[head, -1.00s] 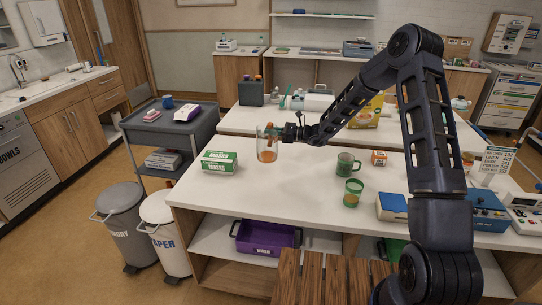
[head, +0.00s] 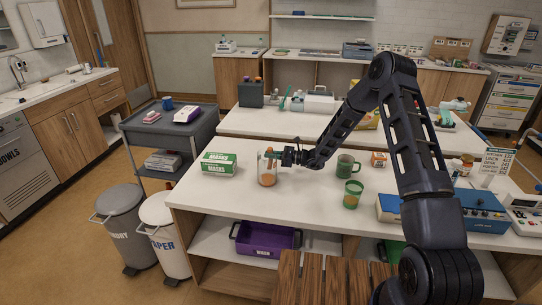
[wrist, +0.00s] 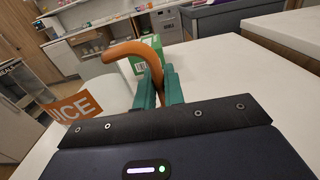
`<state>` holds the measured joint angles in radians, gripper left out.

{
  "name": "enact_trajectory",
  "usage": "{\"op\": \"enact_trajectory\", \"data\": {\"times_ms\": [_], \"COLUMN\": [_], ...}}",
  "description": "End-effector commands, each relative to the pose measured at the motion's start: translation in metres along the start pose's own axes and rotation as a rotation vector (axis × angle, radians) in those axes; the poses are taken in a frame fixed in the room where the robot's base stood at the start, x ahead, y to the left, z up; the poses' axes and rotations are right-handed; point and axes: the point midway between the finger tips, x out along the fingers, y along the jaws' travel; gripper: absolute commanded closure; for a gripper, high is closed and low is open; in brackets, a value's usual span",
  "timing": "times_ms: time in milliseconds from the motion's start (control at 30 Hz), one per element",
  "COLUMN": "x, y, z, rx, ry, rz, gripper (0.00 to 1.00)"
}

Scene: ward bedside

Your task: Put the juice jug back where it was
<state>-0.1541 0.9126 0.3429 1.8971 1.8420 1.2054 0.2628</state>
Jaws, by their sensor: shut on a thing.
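The juice jug (head: 267,170) is clear, with orange juice low inside, and looks upright in the head view. It is over the near white table (head: 300,208), just right of the green masks box (head: 219,163). I cannot tell whether its base touches the tabletop. My gripper (head: 284,157) comes from the right and is shut on the jug's handle. In the wrist view, the teal fingers (wrist: 160,90) close around the orange handle (wrist: 135,50), and the orange juice label (wrist: 75,108) shows at left. The masks box is beyond the handle.
A green mug (head: 345,168) and a green cup (head: 352,196) stand to the right, with a small orange box (head: 379,159) behind. A blue case (head: 388,208) is farther right. A purple bin (head: 266,240) sits on the shelf below. The tabletop left and front of the jug is clear.

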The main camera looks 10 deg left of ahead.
Motion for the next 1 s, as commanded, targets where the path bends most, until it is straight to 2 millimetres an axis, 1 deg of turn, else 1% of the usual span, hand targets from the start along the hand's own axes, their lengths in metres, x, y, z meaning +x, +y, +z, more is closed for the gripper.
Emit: {"op": "enact_trajectory", "data": {"times_ms": [300, 333, 433, 800, 867, 967, 1000], "x": [0.0, 0.0, 0.0, 0.0, -0.005, -0.019, -0.026], "y": [0.0, 0.0, 0.0, 0.0, -0.001, -0.001, -0.001], "z": [-0.002, -0.002, -0.002, 0.001, 0.001, 0.001, 0.001], "rx": [0.0, -0.001, -0.001, -0.002, 0.0, 0.0, 0.0], "ry": [0.0, 0.0, 0.0, 0.0, 0.001, 0.001, 0.001], "rz": [0.0, 0.0, 0.0, 0.0, -0.002, -0.002, -0.003], "gripper": [1.0, 0.88, 0.68, 0.68, 0.68, 0.68, 0.68]}}
